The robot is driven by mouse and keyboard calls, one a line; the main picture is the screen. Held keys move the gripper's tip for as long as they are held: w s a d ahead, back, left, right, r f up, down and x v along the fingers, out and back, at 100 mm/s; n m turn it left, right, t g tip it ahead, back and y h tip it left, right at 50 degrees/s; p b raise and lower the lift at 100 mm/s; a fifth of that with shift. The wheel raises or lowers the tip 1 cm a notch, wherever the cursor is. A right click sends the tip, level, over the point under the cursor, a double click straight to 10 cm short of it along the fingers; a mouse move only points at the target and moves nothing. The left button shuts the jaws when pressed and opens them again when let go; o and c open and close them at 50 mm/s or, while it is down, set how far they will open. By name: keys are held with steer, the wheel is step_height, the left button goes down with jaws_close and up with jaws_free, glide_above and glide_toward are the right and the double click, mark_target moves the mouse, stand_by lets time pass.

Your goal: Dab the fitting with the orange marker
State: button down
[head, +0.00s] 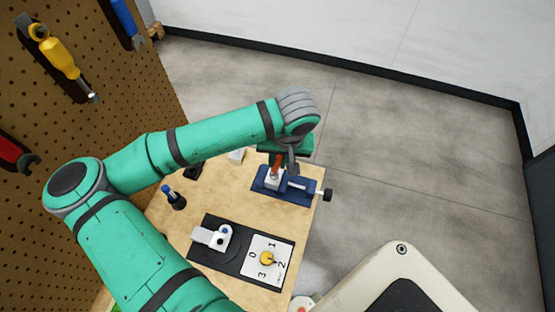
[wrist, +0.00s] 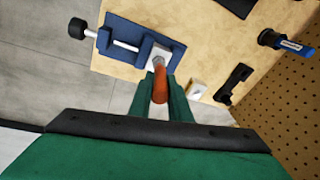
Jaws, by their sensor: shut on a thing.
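My gripper (head: 277,160) is shut on the orange marker (head: 276,168), which points down. The marker also shows between the fingers in the wrist view (wrist: 160,86). A white fitting (head: 272,181) sits in the jaws of a blue vise (head: 259,184) at the table's far right edge. It also shows in the wrist view (wrist: 161,55). My gripper is right above the fitting, with the marker's lower end at or very near its top. I cannot tell whether they touch, as the tip is hidden.
A blue marker (head: 169,191) stands in a black holder to the left. A black holder (head: 195,170) and a small white block (head: 236,156) are behind. A black plate (head: 207,222) with a white bracket and yellow dial (head: 267,258) lies in front. A pegboard (head: 100,150) rises at left.

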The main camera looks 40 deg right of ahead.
steer(key=shift+w+v, duration=0.25)
steer(key=shift+v, duration=0.85)
steer(key=shift+w+v, duration=0.2)
steer(key=shift+v, duration=0.95)
steer(key=shift+w+v, duration=0.25)
steer(key=shift+v, duration=0.85)
steer(key=shift+r, duration=0.1)
